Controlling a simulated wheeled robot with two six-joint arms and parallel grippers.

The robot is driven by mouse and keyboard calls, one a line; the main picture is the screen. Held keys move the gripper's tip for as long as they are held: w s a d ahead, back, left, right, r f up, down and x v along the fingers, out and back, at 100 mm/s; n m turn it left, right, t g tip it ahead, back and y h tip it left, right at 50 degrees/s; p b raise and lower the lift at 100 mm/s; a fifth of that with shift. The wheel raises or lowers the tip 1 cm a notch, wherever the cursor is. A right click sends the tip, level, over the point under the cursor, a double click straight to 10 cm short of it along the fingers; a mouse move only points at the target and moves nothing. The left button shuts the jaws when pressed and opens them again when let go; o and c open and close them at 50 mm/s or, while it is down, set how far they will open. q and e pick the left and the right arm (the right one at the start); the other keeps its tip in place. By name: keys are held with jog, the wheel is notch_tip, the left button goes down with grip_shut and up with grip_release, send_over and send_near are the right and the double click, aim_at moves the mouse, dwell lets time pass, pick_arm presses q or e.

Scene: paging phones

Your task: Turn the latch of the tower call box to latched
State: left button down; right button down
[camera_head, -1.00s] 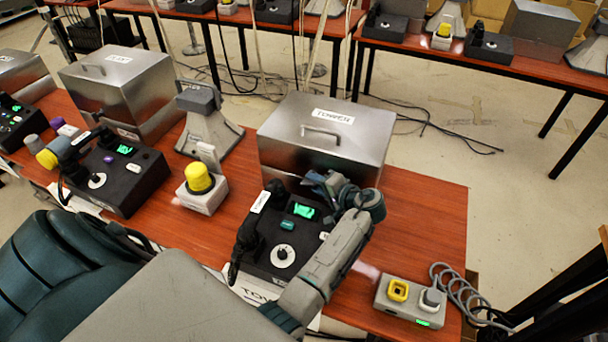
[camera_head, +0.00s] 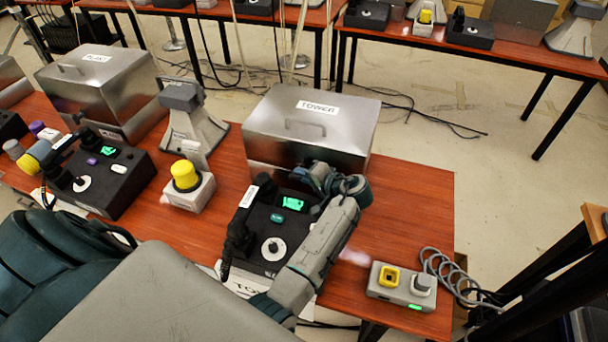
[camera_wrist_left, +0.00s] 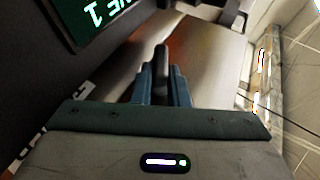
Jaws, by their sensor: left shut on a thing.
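The tower call box (camera_head: 300,143) is a shut metal box with a TOWER label and a lid handle, near the middle of the table in the head view. My left gripper (camera_head: 318,178) is low at its front, right of centre. In the left wrist view, the fingers of my left gripper (camera_wrist_left: 163,88) are shut on a slim dark lever, which looks like the latch (camera_wrist_left: 162,58). The box's metal front (camera_wrist_left: 215,55) is just beyond. The gripper hides the latch in the head view, and I cannot tell its exact turn. My right gripper is not in view.
A black desk phone (camera_head: 262,250) with a lit green display stands right in front of the box, close to my gripper. A grey switch unit (camera_head: 401,287) with a coiled cable is at right. A yellow-button unit (camera_head: 188,187) stands left. The table right of the box is clear.

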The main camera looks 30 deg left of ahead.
pick_arm(q)
jog(key=shift+a+r+h+p, duration=0.2)
jog(key=shift+r+h+p, duration=0.15)
jog(key=shift+h+p, duration=0.2)
jog(key=h+p, duration=0.2)
jog(key=n+h+p, duration=0.1)
jog(key=h+p, duration=0.1)
jog(key=p, duration=0.1)
jog(key=a+r+n+h+p, duration=0.1)
jog(key=h+p, duration=0.1)
jog(key=shift+s+a+t+h, duration=0.1)
jog(key=shift+s+t+h, duration=0.15)
jog(key=shift+t+h, duration=0.15)
jog(key=shift+a+f+h+p, duration=0.2)
jog(key=shift+h+p, duration=0.55)
jog(key=shift+h, duration=0.3)
jog(key=shift+s+a+n+t+h, duration=0.15)
jog(key=shift+n+t+h, duration=0.25)
jog(key=shift+h, duration=0.3)
jog(key=shift+f+h, duration=0.1)
jog(key=shift+h, duration=0.2)
jog(key=shift+f, duration=0.1)
jog(key=c, duration=1.5)
grip_release()
jog(key=shift+o, duration=0.5)
